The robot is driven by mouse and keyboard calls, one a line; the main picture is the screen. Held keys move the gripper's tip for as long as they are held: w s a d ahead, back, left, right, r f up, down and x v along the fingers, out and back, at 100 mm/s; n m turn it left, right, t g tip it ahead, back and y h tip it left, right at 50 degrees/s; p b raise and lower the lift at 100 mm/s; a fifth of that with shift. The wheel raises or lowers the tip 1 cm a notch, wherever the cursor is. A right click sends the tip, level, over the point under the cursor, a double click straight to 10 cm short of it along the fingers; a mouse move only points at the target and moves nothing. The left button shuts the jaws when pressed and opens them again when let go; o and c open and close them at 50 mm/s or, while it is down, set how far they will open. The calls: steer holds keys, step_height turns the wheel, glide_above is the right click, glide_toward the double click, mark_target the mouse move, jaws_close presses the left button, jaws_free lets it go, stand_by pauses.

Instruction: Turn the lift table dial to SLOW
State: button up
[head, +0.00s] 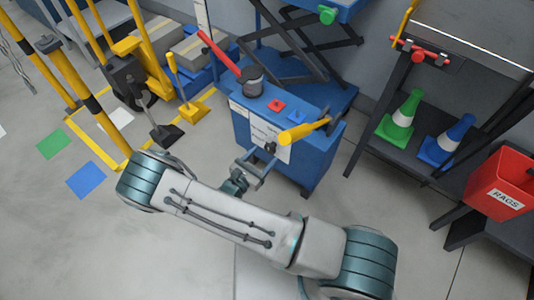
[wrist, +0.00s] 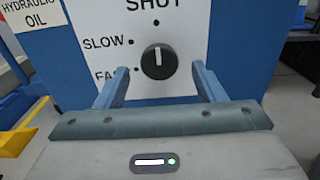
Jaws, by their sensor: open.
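The lift table dial (wrist: 159,61) is a round black knob on a white panel (wrist: 185,25). Its white mark points up, towards the dot under SHUT. The SLOW label and its dot are at the upper left; a label reading "FA", partly hidden by a finger, is at the lower left. My gripper (wrist: 160,72) is open in the wrist view, with one blue finger on each side of the dial's lower part; I cannot tell whether they touch it. In the head view my gripper (head: 256,170) is in front of the blue lift table cabinet (head: 310,172), just below the dial (head: 270,147).
A yellow handle (head: 304,131), a red lever (head: 220,53) and red and blue buttons are on the cabinet. A dark shelf cart (head: 420,160) with cones and a red RAGS bin (head: 502,184) stand at right. Yellow posts stand at left. Floor in front is clear.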

mark_target(270, 149)
steer(key=shift+x, duration=1.4)
steer(key=c, duration=1)
steer(key=shift+o, duration=0.2)
